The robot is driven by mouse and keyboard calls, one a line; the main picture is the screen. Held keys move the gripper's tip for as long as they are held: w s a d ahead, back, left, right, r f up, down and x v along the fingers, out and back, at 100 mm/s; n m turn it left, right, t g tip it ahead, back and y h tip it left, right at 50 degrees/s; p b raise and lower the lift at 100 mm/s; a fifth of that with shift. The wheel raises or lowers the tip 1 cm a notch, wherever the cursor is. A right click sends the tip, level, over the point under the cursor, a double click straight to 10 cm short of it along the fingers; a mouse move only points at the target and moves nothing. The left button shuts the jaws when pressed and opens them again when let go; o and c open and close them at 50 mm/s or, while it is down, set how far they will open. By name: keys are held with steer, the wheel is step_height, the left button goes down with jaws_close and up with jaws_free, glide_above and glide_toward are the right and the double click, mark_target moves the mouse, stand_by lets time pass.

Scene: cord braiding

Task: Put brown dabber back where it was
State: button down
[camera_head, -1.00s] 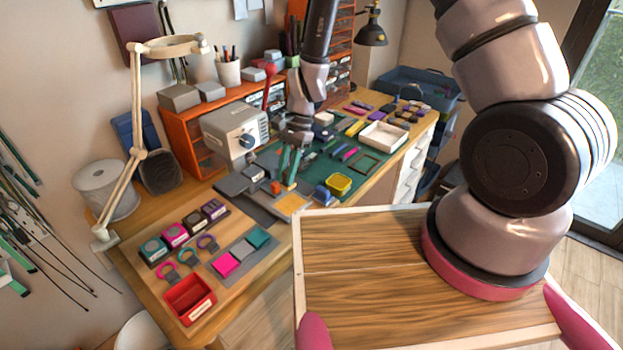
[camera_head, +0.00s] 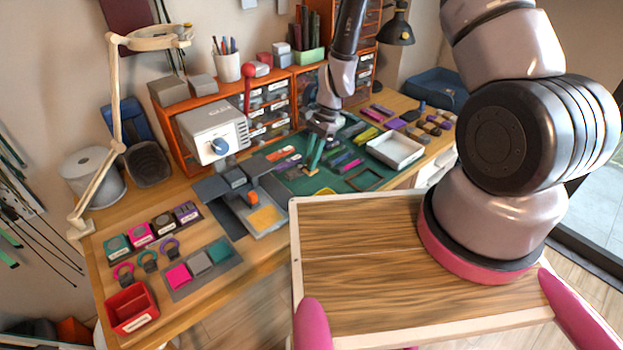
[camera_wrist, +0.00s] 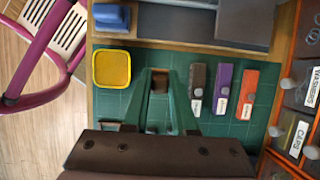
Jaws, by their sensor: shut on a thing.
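My gripper (camera_head: 312,165) is over the green mat in the head view, fingers pointing down. In the wrist view its green fingers (camera_wrist: 158,84) close on a small brown block (camera_wrist: 157,86), which seems to be the brown dabber. The fingers hide much of it. A tan end (camera_head: 311,173) shows at the fingertips in the head view. I cannot tell whether it touches the mat. Several small brown, tan and purple blocks (camera_head: 432,124) stand at the right of the table.
A yellow tray (camera_wrist: 111,68) lies left of the fingers. Brown (camera_wrist: 197,88), purple (camera_wrist: 222,88) and orange (camera_wrist: 247,92) labelled pieces lie to the right. A grey machine (camera_head: 213,132) stands left.

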step_height(320, 180, down, 7)
steer(key=shift+r, duration=0.2)
steer(key=shift+f, duration=0.2)
steer(key=c, duration=0.7)
jaws_free()
steer(key=shift+r, duration=0.1)
